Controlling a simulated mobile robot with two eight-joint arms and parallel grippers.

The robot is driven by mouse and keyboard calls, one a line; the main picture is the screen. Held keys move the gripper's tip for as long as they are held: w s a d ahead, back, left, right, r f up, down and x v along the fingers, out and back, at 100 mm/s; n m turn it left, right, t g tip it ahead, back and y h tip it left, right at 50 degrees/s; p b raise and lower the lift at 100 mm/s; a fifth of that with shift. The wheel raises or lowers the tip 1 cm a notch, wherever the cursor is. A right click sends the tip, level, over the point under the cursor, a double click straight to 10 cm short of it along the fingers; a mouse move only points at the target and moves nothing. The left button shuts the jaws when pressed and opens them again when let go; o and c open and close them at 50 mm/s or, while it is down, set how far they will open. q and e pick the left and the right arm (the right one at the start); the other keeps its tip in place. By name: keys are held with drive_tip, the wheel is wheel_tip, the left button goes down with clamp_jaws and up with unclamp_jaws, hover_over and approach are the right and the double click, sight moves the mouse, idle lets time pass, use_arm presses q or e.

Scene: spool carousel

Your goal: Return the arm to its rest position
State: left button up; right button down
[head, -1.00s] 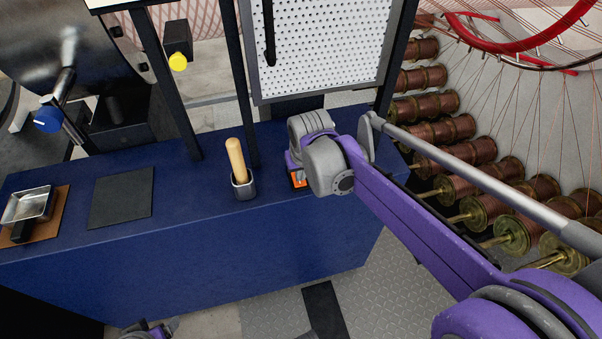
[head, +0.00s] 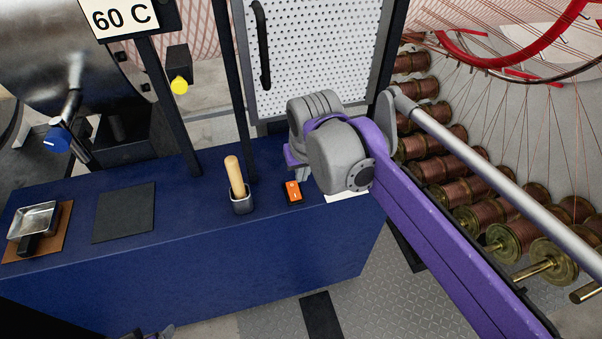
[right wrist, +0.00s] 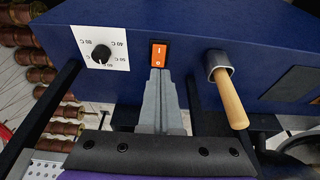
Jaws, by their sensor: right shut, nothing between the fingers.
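My right arm reaches in from the right in the head view, over the right end of the blue bench (head: 190,270). My right gripper (head: 303,173) points down, partly hidden behind its wrist, above and behind the orange switch (head: 293,192). In the right wrist view its fingers (right wrist: 159,76) are together and empty. Their tips appear just below the orange switch (right wrist: 158,54) in the picture, with a gap in the head view. A small part of my left arm (head: 150,333) shows at the bottom edge; its jaws cannot be made out.
A wooden-handled tool stands in a cup (head: 241,204) left of the switch. A temperature dial (right wrist: 102,54) on a white plate is beside the switch. A dark mat (head: 123,212) and metal pan (head: 34,219) lie farther left. Copper spools (head: 480,213) crowd the right; a perforated panel (head: 315,55) stands behind.

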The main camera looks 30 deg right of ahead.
idle(0.4)
drive_tip(key=s+a+f+n+t, duration=0.1)
drive_tip(key=s+a+f, duration=0.2)
drive_tip(key=s+f, duration=0.3)
drive_tip(key=s+a+f+n+t, duration=0.1)
drive_tip(key=s+a+f, duration=0.1)
drive_tip(key=s+f, duration=0.4)
drive_tip(key=shift+s+a+n+y+p, duration=0.15)
drive_tip(key=shift+a+n+y+p, duration=0.15)
drive_tip(key=shift+a+y+p, duration=0.15)
